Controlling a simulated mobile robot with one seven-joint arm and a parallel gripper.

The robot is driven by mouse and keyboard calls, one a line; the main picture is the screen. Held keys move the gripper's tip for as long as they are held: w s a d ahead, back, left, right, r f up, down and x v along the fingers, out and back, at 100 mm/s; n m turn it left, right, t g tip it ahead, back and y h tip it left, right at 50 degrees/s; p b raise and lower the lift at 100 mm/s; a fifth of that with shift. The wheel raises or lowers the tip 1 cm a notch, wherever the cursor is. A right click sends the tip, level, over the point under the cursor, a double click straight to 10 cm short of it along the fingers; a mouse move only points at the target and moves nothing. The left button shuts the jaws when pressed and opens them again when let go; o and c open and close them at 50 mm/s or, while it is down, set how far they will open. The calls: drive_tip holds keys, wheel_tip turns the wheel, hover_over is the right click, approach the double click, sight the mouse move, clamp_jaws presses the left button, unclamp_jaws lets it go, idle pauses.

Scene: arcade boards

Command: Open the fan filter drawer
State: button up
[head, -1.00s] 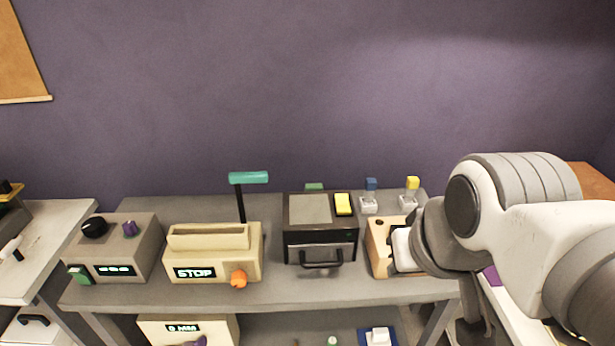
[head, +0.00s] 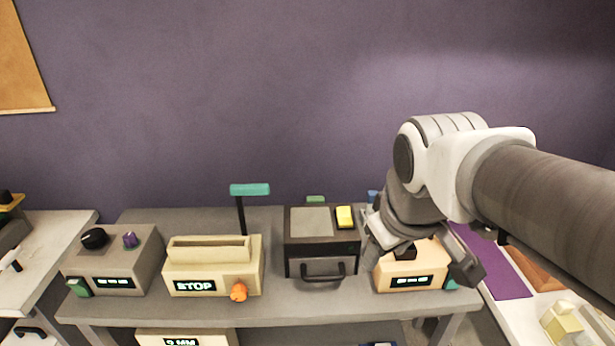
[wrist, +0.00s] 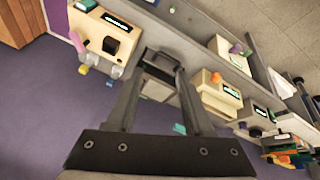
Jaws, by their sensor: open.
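The dark box (head: 293,255) in the middle of the bench has a front drawer (head: 306,267) with a black bar handle (head: 322,272). The drawer looks closed; I take it to be the fan filter drawer, though I see no label. My gripper (wrist: 163,74) is open and empty. In the wrist view its two fingers point toward the dark box, whose handle lies near the fingertips; I cannot tell the gap. In the head view my gripper hangs to the right of the dark box, in front of a cream box, partly hidden by my wrist.
The cream box (head: 410,283) with a display stands right of the dark box. A cream toaster-like box (head: 190,272) with an orange knob and a grey box (head: 140,262) with a black knob stand left. A teal-topped lever (head: 249,189) rises behind. The bench front is bare.

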drive_tip(key=w+a+f+n+g+b, duration=0.1)
drive_tip(key=w+a+f+n, duration=0.2)
drive_tip(key=w+f+n, duration=0.35)
drive_tip(key=n+g, duration=0.2)
drive_tip(key=n, duration=0.5)
approach(326, 277)
drive_tip(key=shift+y, duration=0.3)
drive_tip(key=f+b, duration=0.1)
drive_tip(key=f, duration=0.1)
drive_tip(key=w+f+b, duration=0.1)
drive_tip(key=f, duration=0.2)
drive_tip(key=f+b, duration=0.1)
drive_tip(key=f, duration=0.2)
drive_tip(key=shift+w+d+f+b, duration=0.15)
drive_tip(key=shift+w+d+b, duration=0.05)
drive_tip(key=shift+d+b, duration=0.1)
clamp_jaws()
